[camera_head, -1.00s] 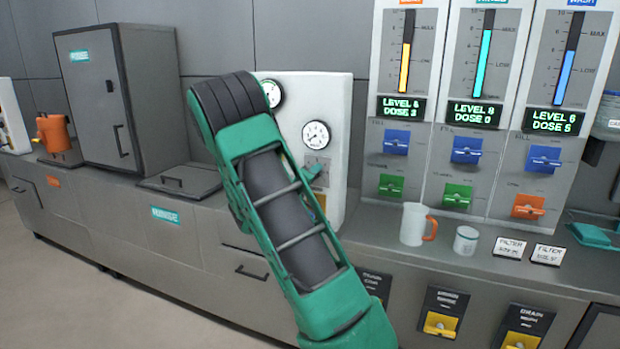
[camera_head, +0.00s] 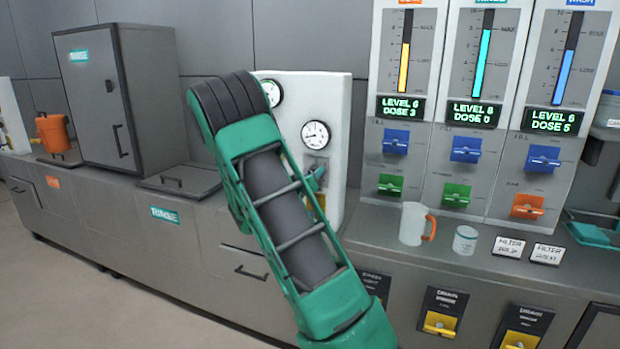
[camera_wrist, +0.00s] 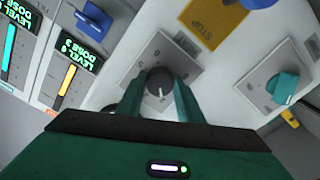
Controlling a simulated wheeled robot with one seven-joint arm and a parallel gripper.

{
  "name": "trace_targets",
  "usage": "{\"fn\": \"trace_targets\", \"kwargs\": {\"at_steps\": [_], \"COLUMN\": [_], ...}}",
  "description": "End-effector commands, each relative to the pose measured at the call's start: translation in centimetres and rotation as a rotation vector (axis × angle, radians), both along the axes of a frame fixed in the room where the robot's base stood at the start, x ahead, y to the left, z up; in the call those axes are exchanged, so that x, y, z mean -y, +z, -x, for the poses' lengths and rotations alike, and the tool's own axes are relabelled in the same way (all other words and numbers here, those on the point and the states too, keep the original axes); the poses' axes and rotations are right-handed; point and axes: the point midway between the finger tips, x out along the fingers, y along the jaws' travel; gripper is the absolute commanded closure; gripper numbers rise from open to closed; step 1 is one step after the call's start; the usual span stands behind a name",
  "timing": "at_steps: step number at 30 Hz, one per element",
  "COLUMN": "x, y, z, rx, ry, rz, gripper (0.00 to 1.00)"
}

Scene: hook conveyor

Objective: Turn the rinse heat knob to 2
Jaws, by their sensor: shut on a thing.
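In the wrist view my gripper (camera_wrist: 162,94) is shut on a dark round knob (camera_wrist: 159,79) with a pale pointer mark. A teal knob (camera_wrist: 284,87) on a second grey plate is to the right, apart from my fingers. In the head view a teal knob (camera_head: 316,178) shows on the white panel (camera_head: 337,115) beside my arm. My arm hides the gripper and the held knob there. I cannot read which knob is labelled rinse heat.
A yellow STOP plate (camera_wrist: 213,22) is close above the held knob in the wrist view. Two gauges are on the white panel, one at its middle (camera_head: 315,135). A mug (camera_head: 413,224) and a small cup (camera_head: 465,240) stand on the counter to the right.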

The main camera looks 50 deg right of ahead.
Motion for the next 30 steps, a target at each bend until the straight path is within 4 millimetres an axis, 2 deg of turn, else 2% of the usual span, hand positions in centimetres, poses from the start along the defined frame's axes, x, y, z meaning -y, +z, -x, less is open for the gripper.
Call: {"fn": "trace_targets", "kwargs": {"at_steps": [1, 11, 12, 14, 23, 26, 30], "x": [-0.2, -0.2, -0.2, -0.2, -0.2, -0.8, -2.6], "y": [-0.6, -0.6, -0.6, -0.5, -0.2, -0.2, -0.2], "z": [-0.1, -0.1, -0.1, -0.1, -0.1, 0.1, 0.8], "rx": [-0.004, -0.003, -0.003, -0.003, 0.0, 0.0, -0.001], "ry": [0.002, 0.004, 0.004, 0.003, 0.003, 0.005, 0.006], "rz": [-0.011, -0.011, -0.011, -0.01, -0.005, -0.006, -0.006], "gripper": [0.89, 0.89, 0.6, 0.48, 0.48, 0.48, 0.48]}}
